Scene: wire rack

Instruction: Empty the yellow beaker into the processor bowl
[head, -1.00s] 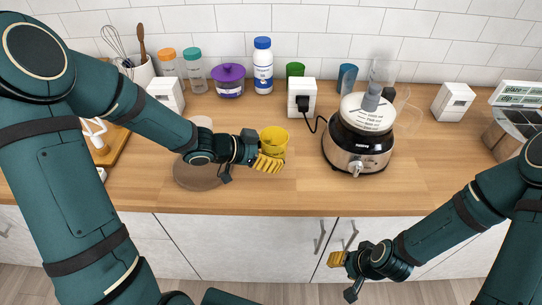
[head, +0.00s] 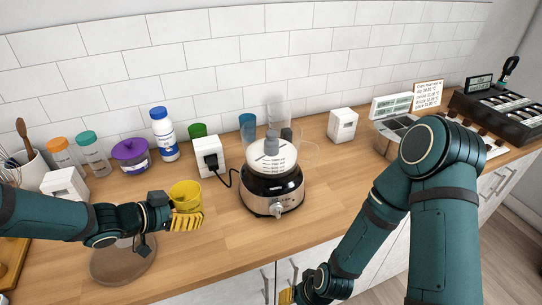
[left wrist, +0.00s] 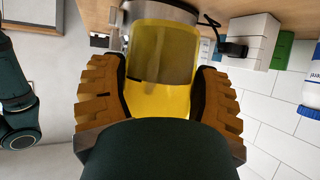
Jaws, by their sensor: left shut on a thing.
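The yellow beaker (head: 186,193) is held upright, left of the food processor, in the head view. My left gripper (head: 187,220) is shut on it, with a yellow finger across its front. In the left wrist view the beaker (left wrist: 165,60) sits between both ribbed fingers; its contents cannot be made out. The processor (head: 272,195) has a black and steel base. Its clear bowl (head: 272,157) has dark markings and a grey central post. My right gripper (head: 287,297) is low at the bottom edge, in front of the cabinets, mostly cut off.
A white socket box (head: 208,157) with a black plug and cord stands behind the beaker.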

